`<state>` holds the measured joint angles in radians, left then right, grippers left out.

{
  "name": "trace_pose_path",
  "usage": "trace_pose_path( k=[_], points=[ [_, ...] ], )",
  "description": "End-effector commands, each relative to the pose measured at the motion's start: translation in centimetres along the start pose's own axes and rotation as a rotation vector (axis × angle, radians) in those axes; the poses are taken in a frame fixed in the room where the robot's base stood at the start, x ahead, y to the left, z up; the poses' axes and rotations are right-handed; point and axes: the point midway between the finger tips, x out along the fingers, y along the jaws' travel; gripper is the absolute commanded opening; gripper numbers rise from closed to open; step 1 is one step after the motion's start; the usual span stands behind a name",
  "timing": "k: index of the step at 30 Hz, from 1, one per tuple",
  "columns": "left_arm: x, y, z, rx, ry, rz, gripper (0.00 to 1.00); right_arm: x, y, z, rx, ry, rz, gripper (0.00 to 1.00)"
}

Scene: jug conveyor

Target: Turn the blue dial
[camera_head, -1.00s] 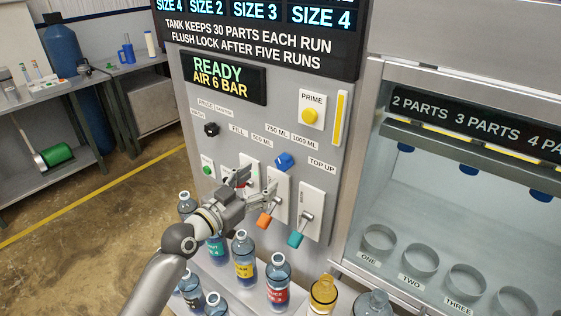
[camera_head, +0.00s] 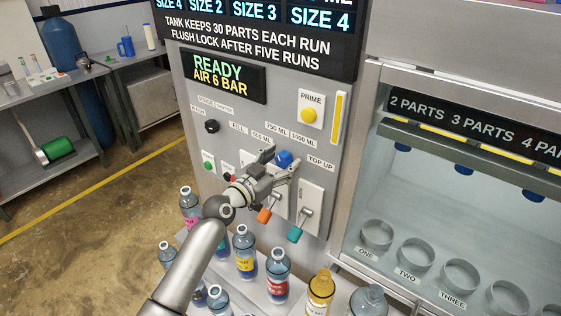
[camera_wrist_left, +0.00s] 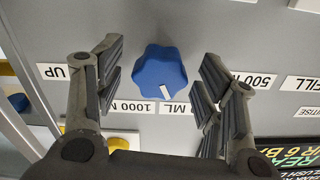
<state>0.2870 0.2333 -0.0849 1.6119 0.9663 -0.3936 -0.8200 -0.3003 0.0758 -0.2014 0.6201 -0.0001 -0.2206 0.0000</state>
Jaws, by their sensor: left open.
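The blue dial (camera_head: 284,159) is on the grey machine panel below the 750 ML and 1000 ML labels. In the left wrist view the dial (camera_wrist_left: 160,72) is lobed, with a white mark on its rim near the 1000 ML and 750 ML labels. My left gripper (camera_head: 283,160) is at the panel with its fingers open, one on each side of the dial. In the left wrist view the open fingers (camera_wrist_left: 158,82) stand apart from the dial, with clear gaps on both sides. My right gripper is not in view.
An orange-tipped lever (camera_head: 264,215) and a teal-tipped lever (camera_head: 294,234) hang just below the gripper. A black knob (camera_head: 212,126) is to the left and a yellow PRIME button (camera_head: 309,116) above. Several bottles, one with a red label (camera_head: 277,285), stand below the panel.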

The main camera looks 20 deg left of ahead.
Motion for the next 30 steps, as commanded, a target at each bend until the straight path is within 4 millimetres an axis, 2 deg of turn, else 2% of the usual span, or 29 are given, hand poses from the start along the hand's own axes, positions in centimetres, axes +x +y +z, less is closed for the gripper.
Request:
trace_pose_path(
  k=[1, 12, 22, 30],
  points=[
    [-0.01, 0.01, 0.0, 0.0, 0.0, 0.0, 0.63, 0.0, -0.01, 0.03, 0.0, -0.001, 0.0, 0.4],
    [-0.04, 0.0, 0.01, 0.0, 0.0, 0.0, 0.18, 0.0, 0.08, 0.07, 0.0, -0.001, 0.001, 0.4],
    [-0.05, 0.0, 0.04, -0.055, 0.0, 0.0, 0.18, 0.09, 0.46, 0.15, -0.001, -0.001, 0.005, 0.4],
    [-0.05, -0.05, 0.04, -0.236, -0.001, 0.0, 0.18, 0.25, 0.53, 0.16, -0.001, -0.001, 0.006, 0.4]
  ],
)
